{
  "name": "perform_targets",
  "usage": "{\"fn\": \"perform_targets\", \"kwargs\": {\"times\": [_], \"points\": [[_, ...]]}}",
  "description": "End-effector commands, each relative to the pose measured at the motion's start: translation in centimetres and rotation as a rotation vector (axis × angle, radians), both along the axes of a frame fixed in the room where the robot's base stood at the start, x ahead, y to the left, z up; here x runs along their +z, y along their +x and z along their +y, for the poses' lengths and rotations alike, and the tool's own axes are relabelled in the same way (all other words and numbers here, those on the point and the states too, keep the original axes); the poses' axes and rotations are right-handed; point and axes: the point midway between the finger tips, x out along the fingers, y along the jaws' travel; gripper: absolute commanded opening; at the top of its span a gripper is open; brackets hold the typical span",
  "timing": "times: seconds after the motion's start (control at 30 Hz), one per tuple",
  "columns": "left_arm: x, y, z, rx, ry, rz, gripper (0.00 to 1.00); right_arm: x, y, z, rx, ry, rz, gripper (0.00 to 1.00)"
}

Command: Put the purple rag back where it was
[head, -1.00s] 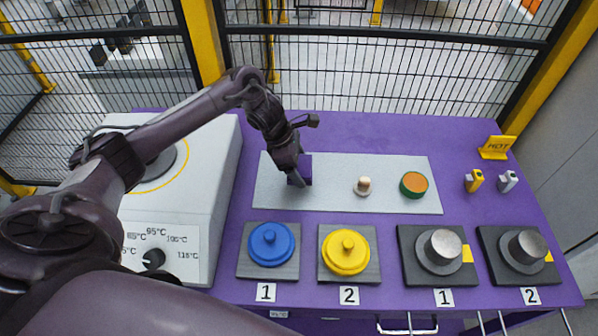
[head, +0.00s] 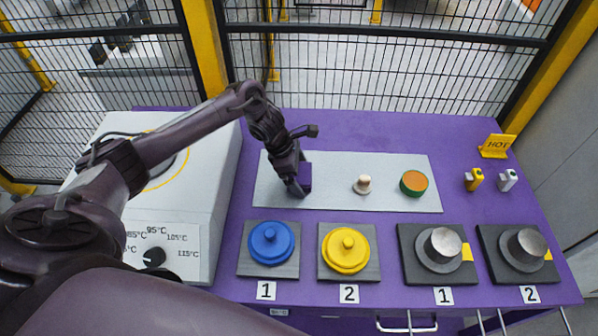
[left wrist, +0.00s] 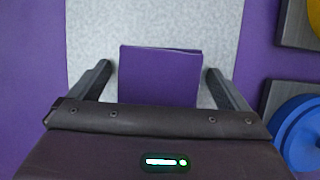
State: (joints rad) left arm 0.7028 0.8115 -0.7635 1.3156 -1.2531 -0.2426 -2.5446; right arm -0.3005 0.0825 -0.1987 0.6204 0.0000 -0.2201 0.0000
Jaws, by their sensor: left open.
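The purple rag (head: 305,177) is a folded block on the left part of the grey mat (head: 340,202). My left gripper (head: 298,190) is over it, pointing down, and hides part of it in the head view. In the left wrist view the rag (left wrist: 160,75) lies between the two spread fingers of the left gripper (left wrist: 160,85), with a gap on each side. The left gripper is open and does not grip the rag. My right gripper is not in view.
A stamp-like peg (head: 363,185) and a green and orange round (head: 413,183) share the mat. A white heater (head: 165,225) is at left; a HOT sign (head: 496,147) is at right.

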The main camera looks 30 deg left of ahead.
Motion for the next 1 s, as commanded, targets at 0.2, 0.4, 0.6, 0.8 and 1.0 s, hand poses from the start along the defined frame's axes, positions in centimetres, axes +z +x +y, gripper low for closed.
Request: {"fn": "perform_targets", "kwargs": {"times": [0.2,0.4,0.6,0.8,1.0], "points": [[0.5,0.0,0.0,0.000,0.000,0.000,0.98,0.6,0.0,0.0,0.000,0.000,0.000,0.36],[3.3,-0.5,1.3,-0.001,0.003,-0.005,0.98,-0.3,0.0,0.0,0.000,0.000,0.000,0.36],[7.4,-1.2,2.8,0.001,0.002,-0.005,0.98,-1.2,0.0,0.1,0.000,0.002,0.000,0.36],[10.5,-1.7,3.9,0.000,0.003,-0.004,0.98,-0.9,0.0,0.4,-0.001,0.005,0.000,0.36],[11.4,-2.0,4.2,0.001,0.001,0.001,0.98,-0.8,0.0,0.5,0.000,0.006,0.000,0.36]]}}
